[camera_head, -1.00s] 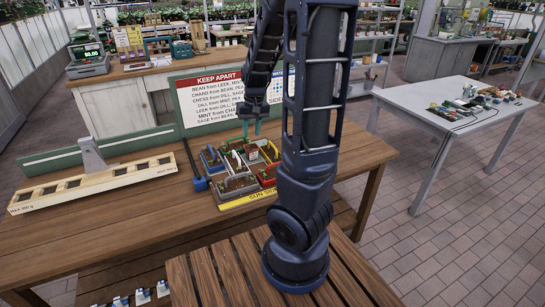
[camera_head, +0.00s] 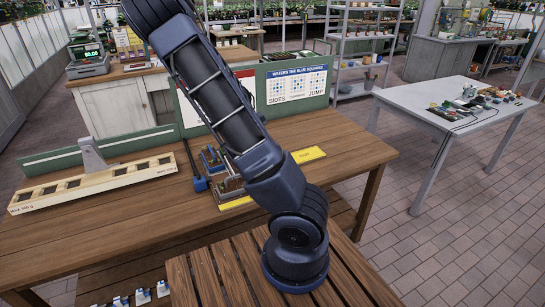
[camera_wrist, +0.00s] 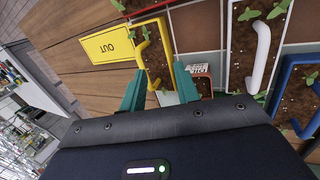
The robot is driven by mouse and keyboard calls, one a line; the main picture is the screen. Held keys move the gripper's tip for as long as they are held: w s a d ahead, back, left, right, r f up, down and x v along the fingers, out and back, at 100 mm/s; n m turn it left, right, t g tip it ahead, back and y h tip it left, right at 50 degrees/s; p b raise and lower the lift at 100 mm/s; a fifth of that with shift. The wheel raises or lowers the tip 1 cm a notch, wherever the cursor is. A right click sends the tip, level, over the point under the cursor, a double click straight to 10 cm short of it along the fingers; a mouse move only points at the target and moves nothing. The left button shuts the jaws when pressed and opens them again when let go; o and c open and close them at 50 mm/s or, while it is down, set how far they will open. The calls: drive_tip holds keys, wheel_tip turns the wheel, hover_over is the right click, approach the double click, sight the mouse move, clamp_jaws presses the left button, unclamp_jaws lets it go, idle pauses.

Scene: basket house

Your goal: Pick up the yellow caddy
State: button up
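The yellow caddy (camera_wrist: 141,57), a soil-filled box with a yellow rim, yellow handle and green seedlings, shows in the wrist view at top centre. My gripper (camera_wrist: 159,84) has two teal fingers spread apart at the near end of this caddy, with part of the caddy and handle between them. I cannot tell whether the fingers touch it. In the head view my arm hides the gripper and the yellow caddy.
A white-handled caddy (camera_wrist: 263,55) and a blue caddy (camera_wrist: 284,75) stand to the right in the wrist view. A yellow OUT plate (camera_wrist: 107,45) lies left; it also shows in the head view (camera_head: 306,154).

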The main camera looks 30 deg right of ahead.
drive_tip(key=shift+w+d+f+n+t+h, duration=0.1)
drive_tip(key=shift+w+d+f+h, duration=0.3)
drive_tip(key=shift+w+d+f, duration=0.25)
drive_tip(key=shift+w+d+f+n+t+h, duration=0.1)
drive_tip(key=shift+w+d+f+h, duration=0.35)
drive_tip(key=shift+d, duration=0.45)
drive_tip(key=shift+w+d+f+n+t+h, duration=0.1)
drive_tip(key=shift+w+d+f+h, duration=0.3)
drive_tip(key=shift+d+f, duration=0.3)
drive_tip(key=shift+w+x, duration=0.1)
drive_tip(key=shift+x, duration=1.15)
drive_tip(key=shift+w+x, duration=0.15)
drive_tip(key=shift+x, duration=1.15)
drive_tip(key=shift+r, duration=0.1)
clamp_jaws()
